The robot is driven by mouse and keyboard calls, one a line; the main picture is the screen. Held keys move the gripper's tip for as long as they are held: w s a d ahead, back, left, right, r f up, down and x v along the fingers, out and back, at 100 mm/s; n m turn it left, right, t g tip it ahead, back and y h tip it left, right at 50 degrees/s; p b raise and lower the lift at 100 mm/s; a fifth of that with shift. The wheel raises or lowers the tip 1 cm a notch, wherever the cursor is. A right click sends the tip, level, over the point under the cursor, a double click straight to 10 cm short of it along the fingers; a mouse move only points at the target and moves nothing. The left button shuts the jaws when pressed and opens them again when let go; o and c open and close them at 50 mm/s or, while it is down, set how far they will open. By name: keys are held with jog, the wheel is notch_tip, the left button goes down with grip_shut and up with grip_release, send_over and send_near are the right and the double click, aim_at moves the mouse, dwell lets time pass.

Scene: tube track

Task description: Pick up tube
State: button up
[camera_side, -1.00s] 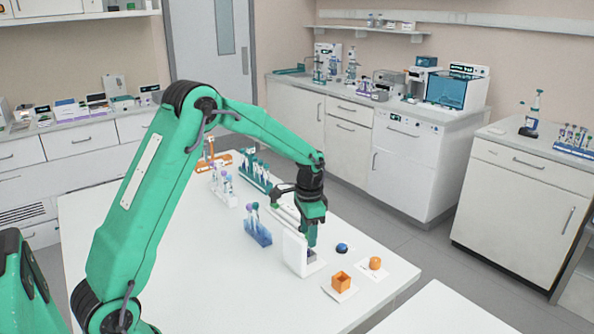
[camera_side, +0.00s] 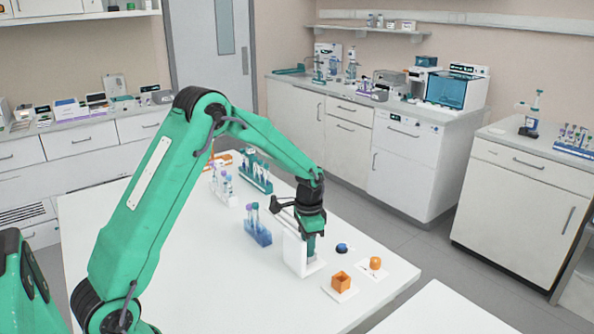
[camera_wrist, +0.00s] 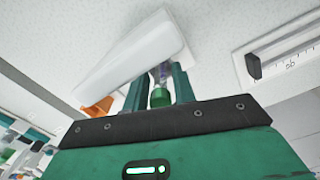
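A tube with a green cap (camera_wrist: 160,98) shows between my fingers in the wrist view, with a narrow purple-grey part beyond the cap. My gripper (camera_wrist: 161,82) has its two teal fingers apart, one on each side of the tube, with slim gaps beside the cap. In the side view my gripper (camera_side: 310,252) points down, low beside an upright white panel (camera_side: 293,251) on the white table. The gripper hides the tube there. The panel also shows in the wrist view (camera_wrist: 130,62), close beyond the fingers.
A blue rack with tubes (camera_side: 258,233) and a white rack with tubes (camera_side: 223,187) stand to the left. A teal rack (camera_side: 256,178) is behind them. A dark blue knob (camera_side: 342,248), an orange open box (camera_side: 341,281) and an orange round piece (camera_side: 376,263) lie to the right.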

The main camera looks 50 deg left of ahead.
jog(key=c, duration=0.4)
jog(key=shift+r, duration=0.2)
jog(key=shift+r, duration=0.55)
jog(key=r, duration=0.1)
jog(key=d+r, duration=0.1)
jog(key=r, duration=0.1)
jog(key=shift+s+r, duration=0.1)
jog(key=shift+s, duration=0.05)
jog(key=s+d+r, duration=0.3)
jog(key=d+r, duration=0.3)
jog(key=d, duration=0.4)
jog(key=shift+s+r, duration=0.2)
jog(key=shift+s, duration=0.15)
jog(key=shift+f, duration=0.2)
jog(key=shift+f, duration=0.7)
jog(key=shift+f, duration=0.35)
